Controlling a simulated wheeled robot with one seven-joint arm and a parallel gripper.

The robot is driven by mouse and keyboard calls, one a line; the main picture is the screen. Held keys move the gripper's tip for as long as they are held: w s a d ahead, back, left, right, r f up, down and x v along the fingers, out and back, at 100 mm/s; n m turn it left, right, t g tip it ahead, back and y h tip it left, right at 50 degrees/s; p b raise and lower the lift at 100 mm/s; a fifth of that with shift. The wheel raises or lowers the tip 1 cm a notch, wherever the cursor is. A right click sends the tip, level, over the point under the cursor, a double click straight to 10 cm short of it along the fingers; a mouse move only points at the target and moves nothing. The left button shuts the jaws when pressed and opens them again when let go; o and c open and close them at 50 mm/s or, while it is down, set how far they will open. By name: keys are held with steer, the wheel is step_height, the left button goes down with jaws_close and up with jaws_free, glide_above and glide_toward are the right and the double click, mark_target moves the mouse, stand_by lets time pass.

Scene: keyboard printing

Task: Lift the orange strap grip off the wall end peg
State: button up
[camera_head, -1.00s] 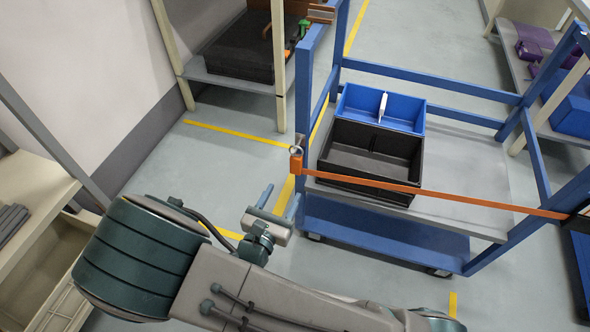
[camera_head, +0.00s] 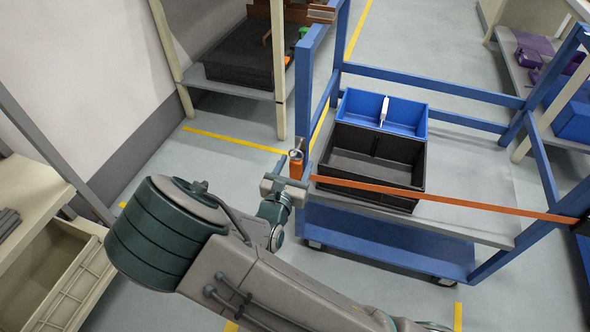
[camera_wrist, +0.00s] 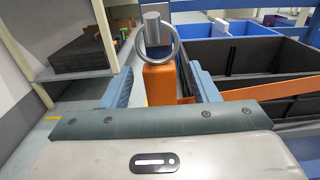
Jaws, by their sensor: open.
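The orange strap grip (camera_head: 296,166) hangs at the left front post of the blue cart, with a metal ring at its top. In the wrist view the orange grip (camera_wrist: 159,84) stands upright, its ring around or in front of a grey peg (camera_wrist: 152,28). An orange strap (camera_head: 440,199) runs from it across the cart's front to the right post. My gripper (camera_head: 285,180) is right at the grip. In the wrist view its two blue fingers (camera_wrist: 160,88) are apart, one on each side of the grip. I cannot tell whether they touch it.
The blue cart frame (camera_head: 425,87) holds a blue bin (camera_head: 408,117) and a black bin (camera_head: 368,159) behind the strap. A shelf (camera_head: 235,85) with a dark case stands at the back left. A beige drawer unit (camera_head: 75,275) is at the near left.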

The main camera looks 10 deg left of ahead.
steer(key=shift+w, duration=0.55)
steer(key=c, duration=1.1)
steer(key=shift+o, duration=0.2)
steer(key=shift+r, duration=0.1)
